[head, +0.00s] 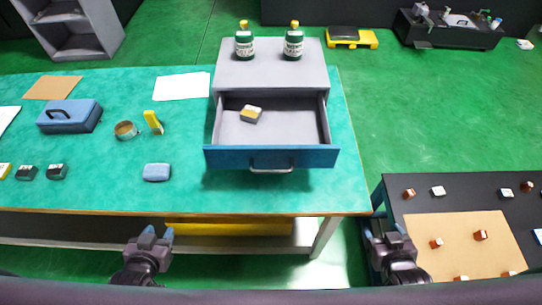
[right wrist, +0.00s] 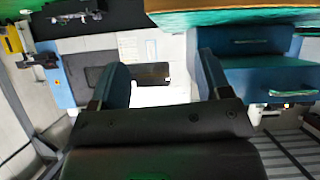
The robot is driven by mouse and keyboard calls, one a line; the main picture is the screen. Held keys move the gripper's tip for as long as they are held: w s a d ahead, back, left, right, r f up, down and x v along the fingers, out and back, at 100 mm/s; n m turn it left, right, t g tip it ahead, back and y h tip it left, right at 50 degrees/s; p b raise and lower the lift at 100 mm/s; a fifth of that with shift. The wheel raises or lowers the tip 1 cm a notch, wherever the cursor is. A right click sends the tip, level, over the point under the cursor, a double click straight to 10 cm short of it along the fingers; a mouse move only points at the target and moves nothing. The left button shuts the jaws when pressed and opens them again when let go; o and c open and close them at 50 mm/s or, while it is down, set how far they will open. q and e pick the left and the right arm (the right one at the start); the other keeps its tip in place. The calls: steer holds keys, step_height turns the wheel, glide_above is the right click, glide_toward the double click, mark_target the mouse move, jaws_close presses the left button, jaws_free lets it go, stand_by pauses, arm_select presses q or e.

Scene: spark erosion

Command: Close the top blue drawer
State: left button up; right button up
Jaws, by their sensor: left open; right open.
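The blue-fronted drawer (head: 230,158) of the grey cabinet (head: 270,70) is pulled out towards me in the head view. Its handle (head: 271,168) is on the front, and a small yellow-and-grey block (head: 251,114) lies inside it. My left gripper (head: 150,234) is open and empty, in front of the table's near edge, left of and nearer than the drawer. My right gripper (head: 388,232) is open and empty, right of and nearer than the drawer, beside the dark table. Its two fingers (right wrist: 163,80) show in the right wrist view with nothing between them.
Two green bottles (head: 244,42) (head: 293,42) stand on the cabinet. The green table (head: 110,190) also bears a blue toolbox (head: 69,116), a tape roll (head: 126,131) and a blue-grey block (head: 157,172). A dark table (head: 392,188) with small blocks stands at right. The space before the drawer is clear.

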steer(key=c, duration=0.5)
steer(key=shift+f+b, duration=0.25)
steer(key=shift+b, duration=0.05)
steer(key=shift+c, duration=1.1)
steer(key=a+n, duration=0.1)
steer(key=a+n+b, duration=0.1)
steer(key=a, duration=0.1)
steer(key=a+f+n, duration=0.1)
steer(key=shift+w+a+y+b, duration=0.25)
steer(key=shift+y+b, duration=0.15)
jaws_close()
steer(key=n+t+b, duration=0.2)
steer(key=n+t, duration=0.4)
steer(key=n, duration=2.6)
glide_toward(324, 160)
arm_select(q)
steer(key=w+p, duration=0.1)
steer(key=p, duration=0.2)
steer(key=shift+w+a+f, duration=0.35)
steer(key=shift+w+f, duration=0.05)
arm_select(e)
steer(key=shift+h, duration=0.3)
steer(key=w, duration=0.7)
steer(key=shift+w+a+f, duration=0.1)
steer(key=shift+w+a, duration=0.1)
steer(key=shift+w, duration=0.1)
